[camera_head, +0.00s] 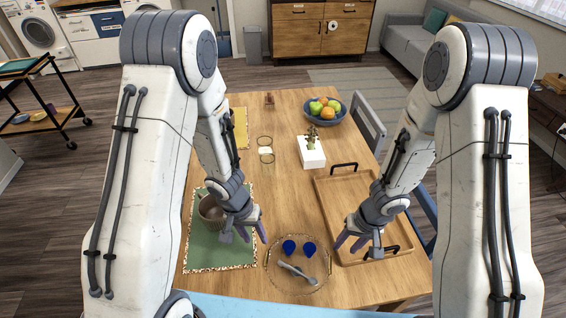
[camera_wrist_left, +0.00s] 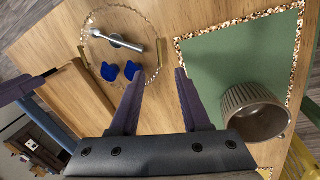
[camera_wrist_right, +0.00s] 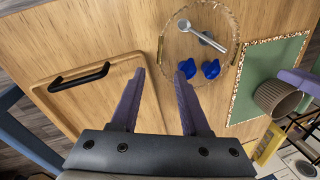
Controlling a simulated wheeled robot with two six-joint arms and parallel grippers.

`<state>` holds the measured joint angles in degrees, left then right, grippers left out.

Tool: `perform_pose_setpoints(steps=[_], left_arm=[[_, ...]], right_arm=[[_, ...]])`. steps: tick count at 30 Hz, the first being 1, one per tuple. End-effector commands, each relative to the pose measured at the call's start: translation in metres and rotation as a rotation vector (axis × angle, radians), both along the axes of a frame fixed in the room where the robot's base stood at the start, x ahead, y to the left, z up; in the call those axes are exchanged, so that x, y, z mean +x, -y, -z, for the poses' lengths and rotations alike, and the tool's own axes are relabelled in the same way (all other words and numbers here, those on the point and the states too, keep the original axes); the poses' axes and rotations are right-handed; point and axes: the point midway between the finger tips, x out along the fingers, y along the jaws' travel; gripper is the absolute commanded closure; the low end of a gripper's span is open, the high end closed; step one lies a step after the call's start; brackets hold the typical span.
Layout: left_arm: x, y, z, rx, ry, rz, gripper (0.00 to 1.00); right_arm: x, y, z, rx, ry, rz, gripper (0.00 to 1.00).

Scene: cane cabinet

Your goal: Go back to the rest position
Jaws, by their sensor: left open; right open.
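My left gripper (camera_head: 243,230) is open and empty above the table, at the right edge of the green placemat (camera_head: 230,257). Its fingers also show apart in the left wrist view (camera_wrist_left: 158,88). My right gripper (camera_head: 359,243) is open and empty above the left edge of the wooden tray (camera_head: 341,203). Its fingers show apart in the right wrist view (camera_wrist_right: 157,82). A ribbed brown cup (camera_head: 209,211) stands on the placemat, to the left of my left gripper. Nothing is between the fingers of either gripper.
Between the grippers, near the table's front edge, a clear round tray (camera_head: 277,286) holds two blue objects (camera_head: 299,248) and a metal utensil (camera_head: 297,274). A white box (camera_head: 311,158) and fruit bowl (camera_head: 325,117) stand farther back. Chairs flank the right side.

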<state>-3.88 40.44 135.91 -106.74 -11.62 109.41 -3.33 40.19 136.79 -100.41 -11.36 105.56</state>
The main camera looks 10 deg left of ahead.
Motion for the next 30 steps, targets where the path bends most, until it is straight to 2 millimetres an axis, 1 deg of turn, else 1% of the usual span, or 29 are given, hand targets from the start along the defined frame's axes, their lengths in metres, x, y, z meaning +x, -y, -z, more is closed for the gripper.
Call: perform_pose_setpoints(steps=[11,14,17,20,21,23,24,26,27,29,30], left_arm=[[0.0,0.0,0.0,0.001,0.001,0.001,0.53],[0.007,0.001,-0.007,0.015,0.034,0.011,0.53],[0.024,0.003,-0.025,0.064,0.124,0.04,0.53],[0.043,0.005,-0.057,0.148,0.241,0.082,0.53],[0.048,0.005,-0.072,0.188,0.284,0.101,0.53],[0.051,0.006,-0.095,0.243,0.331,0.126,0.53],[0.049,0.006,-0.109,0.277,0.351,0.141,0.53],[0.043,0.008,-0.129,0.318,0.369,0.165,0.53],[0.036,0.01,-0.141,0.341,0.371,0.182,0.53],[0.022,0.013,-0.157,0.363,0.362,0.209,0.53],[0.01,0.016,-0.167,0.37,0.348,0.231,0.53]], right_arm=[[0.0,0.0,0.0,-0.001,0.001,-0.001,0.54],[0.007,-0.001,-0.006,-0.018,0.032,-0.013,0.54],[0.022,-0.002,-0.025,-0.07,0.114,-0.046,0.54],[0.039,-0.003,-0.056,-0.157,0.22,-0.094,0.54],[0.044,-0.003,-0.071,-0.197,0.259,-0.114,0.54],[0.045,-0.004,-0.092,-0.251,0.301,-0.143,0.54],[0.043,-0.005,-0.106,-0.285,0.319,-0.163,0.54],[0.037,-0.007,-0.126,-0.324,0.335,-0.19,0.54],[0.03,-0.009,-0.138,-0.345,0.335,-0.211,0.54],[0.016,-0.013,-0.154,-0.365,0.327,-0.243,0.54],[0.005,-0.017,-0.164,-0.37,0.315,-0.269,0.54]])
